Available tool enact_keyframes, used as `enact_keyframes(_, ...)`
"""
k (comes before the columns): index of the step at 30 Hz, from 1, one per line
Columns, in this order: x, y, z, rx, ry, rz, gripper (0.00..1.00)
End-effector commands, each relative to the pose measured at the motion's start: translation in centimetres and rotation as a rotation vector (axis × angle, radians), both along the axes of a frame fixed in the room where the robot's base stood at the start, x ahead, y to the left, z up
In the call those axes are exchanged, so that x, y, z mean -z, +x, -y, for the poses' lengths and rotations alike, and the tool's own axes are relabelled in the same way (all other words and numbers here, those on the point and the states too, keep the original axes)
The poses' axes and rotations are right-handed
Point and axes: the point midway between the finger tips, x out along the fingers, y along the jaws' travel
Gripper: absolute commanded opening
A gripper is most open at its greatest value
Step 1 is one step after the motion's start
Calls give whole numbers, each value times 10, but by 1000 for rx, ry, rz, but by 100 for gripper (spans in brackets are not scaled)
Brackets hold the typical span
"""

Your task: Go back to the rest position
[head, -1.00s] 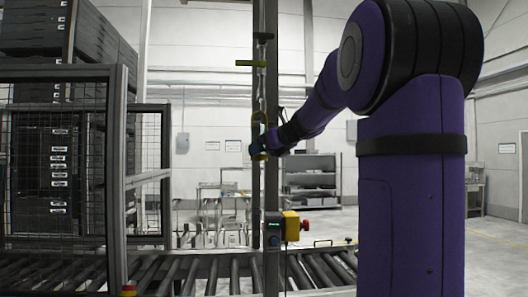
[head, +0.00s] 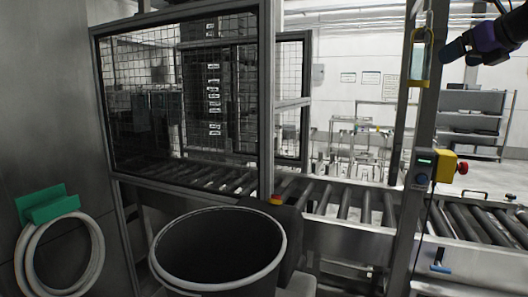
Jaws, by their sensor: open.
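My gripper (head: 456,49) is at the upper right, at the end of my dark arm with a purple section. It is open, and nothing shows in it. It is in the air just right of the grey metal post (head: 428,110), over the far side of the roller line. The fingertips are small and dark here. Most of my arm is cut off by the right edge.
A yellow-framed item (head: 421,62) hangs on the post, close left of my gripper. A yellow box with a red button (head: 447,165) is below. Rollers (head: 340,205), a mesh guard (head: 180,100), a black bin (head: 218,248) and a coiled hose (head: 60,250) lie around.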

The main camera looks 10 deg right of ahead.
Motion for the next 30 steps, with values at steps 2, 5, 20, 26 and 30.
enact_keyframes(2, 4, 0, -9, -26, -30, -12, 84)
enact_keyframes(5, 18, -1, -36, -121, -151, -55, 84)
enact_keyframes(20, 166, -86, -237, -1244, -1415, -209, 84)
enact_keyframes(26, 224, -140, -275, -1740, -1914, -127, 84)
enact_keyframes(30, 251, -165, -284, -1990, -2155, -55, 84)
